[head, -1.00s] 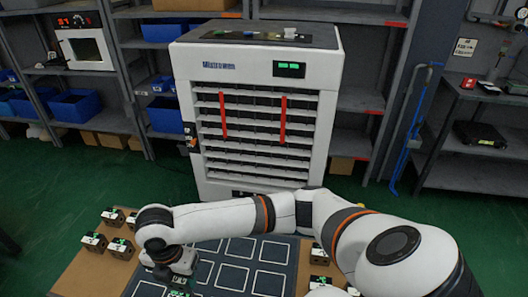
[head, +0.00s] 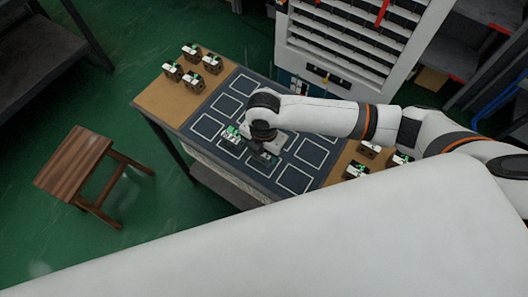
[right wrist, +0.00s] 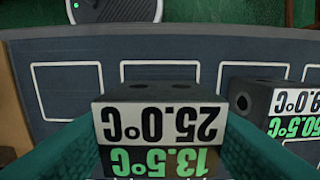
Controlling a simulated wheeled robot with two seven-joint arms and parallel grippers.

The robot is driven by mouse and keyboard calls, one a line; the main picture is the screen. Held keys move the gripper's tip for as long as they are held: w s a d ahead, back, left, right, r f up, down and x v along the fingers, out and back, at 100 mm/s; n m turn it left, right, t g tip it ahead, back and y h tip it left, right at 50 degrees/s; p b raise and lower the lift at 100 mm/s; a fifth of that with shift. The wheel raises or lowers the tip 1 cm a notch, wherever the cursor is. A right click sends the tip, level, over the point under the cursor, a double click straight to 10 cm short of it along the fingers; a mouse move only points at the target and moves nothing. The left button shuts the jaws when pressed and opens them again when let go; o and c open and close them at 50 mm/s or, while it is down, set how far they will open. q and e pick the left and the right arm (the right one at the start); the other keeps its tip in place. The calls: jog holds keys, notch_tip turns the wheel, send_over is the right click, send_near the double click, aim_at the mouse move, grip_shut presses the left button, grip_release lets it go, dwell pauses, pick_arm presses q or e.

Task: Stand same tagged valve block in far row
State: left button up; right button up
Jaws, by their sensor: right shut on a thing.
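My right gripper (head: 264,156) is over the dark mat (head: 222,106), which has white outlined squares. In the right wrist view its green fingers are shut on a dark valve block (right wrist: 158,92). My left gripper is out of view.
Several valve blocks stand on the brown board (head: 160,97) at the left end of the table. More stand on the brown board at the right end (head: 337,172). Several mat squares are empty. A wooden stool (head: 75,160) and a tall cabinet (head: 350,50) stand nearby.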

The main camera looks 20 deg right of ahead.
jog(key=shift+f, duration=1.25)
jog(key=o, duration=1.6)
jog(key=shift+f, duration=0.15)
jog(key=shift+c, duration=0.2)
notch_tip(320, 180, up, 12)
jog(key=shift+r, duration=0.15)
jog(key=shift+a, duration=0.1)
